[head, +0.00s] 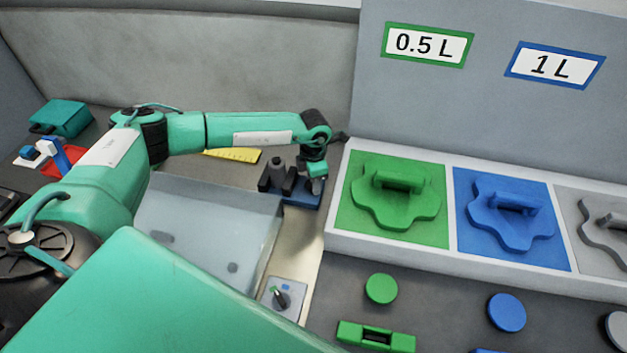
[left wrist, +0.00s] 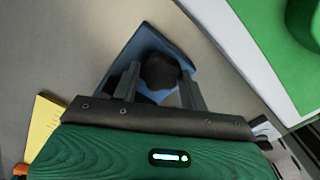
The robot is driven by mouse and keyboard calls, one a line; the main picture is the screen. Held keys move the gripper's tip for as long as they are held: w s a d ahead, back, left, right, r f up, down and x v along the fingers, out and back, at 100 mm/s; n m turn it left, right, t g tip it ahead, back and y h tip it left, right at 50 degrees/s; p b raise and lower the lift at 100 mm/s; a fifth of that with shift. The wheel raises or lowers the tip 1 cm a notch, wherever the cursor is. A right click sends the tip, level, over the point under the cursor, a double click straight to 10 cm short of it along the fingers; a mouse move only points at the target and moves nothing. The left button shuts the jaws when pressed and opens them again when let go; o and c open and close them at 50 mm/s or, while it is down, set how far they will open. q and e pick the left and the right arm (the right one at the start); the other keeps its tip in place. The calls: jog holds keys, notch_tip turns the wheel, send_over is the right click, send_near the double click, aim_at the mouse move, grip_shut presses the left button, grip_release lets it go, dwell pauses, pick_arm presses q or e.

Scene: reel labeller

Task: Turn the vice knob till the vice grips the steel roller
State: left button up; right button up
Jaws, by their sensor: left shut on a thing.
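The small vice (head: 289,184), with dark jaws on a blue base, stands on the bench near the middle of the head view. My left gripper (head: 316,186) points down at its right end. In the left wrist view, the black vice knob (left wrist: 160,70) sits between the two grey fingers of my left gripper, which is shut on it. The blue base (left wrist: 145,42) shows behind the knob. A dark grey upright piece shows at the jaws in the head view; I cannot tell whether it is the steel roller. My right gripper is out of view.
A white-rimmed rack with a green holder (head: 395,195) and a blue holder (head: 511,215) stands close to the right. A yellow ruler (head: 233,155) lies behind. A grey tray (head: 205,235) and a small dial box (head: 284,297) lie in front.

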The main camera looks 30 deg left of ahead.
pick_arm(q)
jog(key=shift+w+r, duration=0.1)
jog(key=o, duration=1)
notch_tip(320, 180, up, 14)
jog(key=b, duration=0.4)
jog(key=shift+f, duration=0.2)
